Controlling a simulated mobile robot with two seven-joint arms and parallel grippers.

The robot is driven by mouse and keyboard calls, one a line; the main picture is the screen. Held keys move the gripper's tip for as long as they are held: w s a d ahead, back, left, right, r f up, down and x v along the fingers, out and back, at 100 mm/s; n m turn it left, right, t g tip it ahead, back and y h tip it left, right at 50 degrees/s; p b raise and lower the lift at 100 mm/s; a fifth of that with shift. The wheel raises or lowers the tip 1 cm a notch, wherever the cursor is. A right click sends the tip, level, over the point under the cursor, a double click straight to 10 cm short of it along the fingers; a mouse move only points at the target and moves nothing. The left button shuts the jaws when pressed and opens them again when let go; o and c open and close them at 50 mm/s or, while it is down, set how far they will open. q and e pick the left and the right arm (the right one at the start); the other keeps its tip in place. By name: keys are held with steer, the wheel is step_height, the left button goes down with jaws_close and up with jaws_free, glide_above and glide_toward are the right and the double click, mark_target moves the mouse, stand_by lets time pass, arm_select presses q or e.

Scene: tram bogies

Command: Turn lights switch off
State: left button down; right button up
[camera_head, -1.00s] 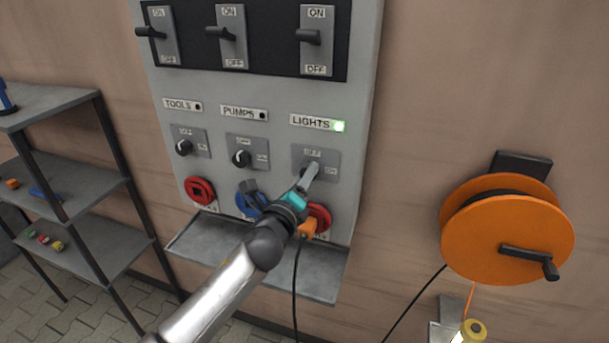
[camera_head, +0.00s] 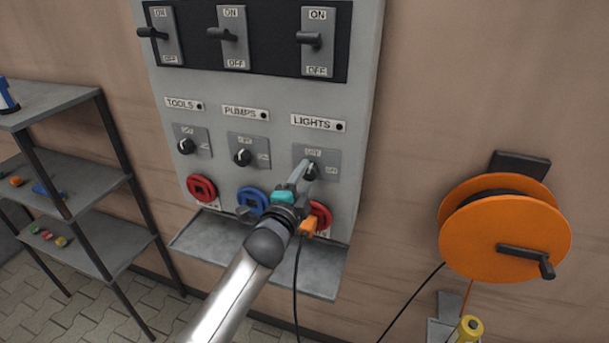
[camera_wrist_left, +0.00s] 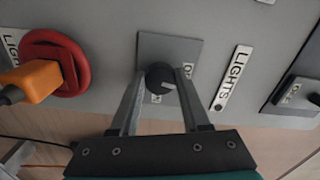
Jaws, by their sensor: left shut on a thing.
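The lights switch is a black rotary knob (camera_wrist_left: 160,77) on a grey square plate (camera_head: 328,159), below the LIGHTS label (camera_head: 312,122). The indicator lamp (camera_head: 339,127) beside that label is dark. My left gripper (camera_head: 311,168) reaches the knob from the lower left in the head view. In the left wrist view its two fingers (camera_wrist_left: 160,82) are shut on the knob, one on each side. The fingers partly hide the knob in the head view. My right gripper is not in view.
Below the knob, an orange plug (camera_head: 309,228) sits in a red socket (camera_head: 322,214), with a black cable hanging down. A grey tray (camera_head: 200,240) juts out under the panel. An orange cable reel (camera_head: 480,240) is at right; shelves (camera_head: 75,190) stand at left.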

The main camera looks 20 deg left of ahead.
arm_select(q)
steer(key=shift+n, duration=1)
steer(key=shift+c, duration=1.9)
jaws_free()
steer(key=shift+s, duration=0.1)
steer(key=s, duration=1.5)
steer(key=shift+a, duration=0.25)
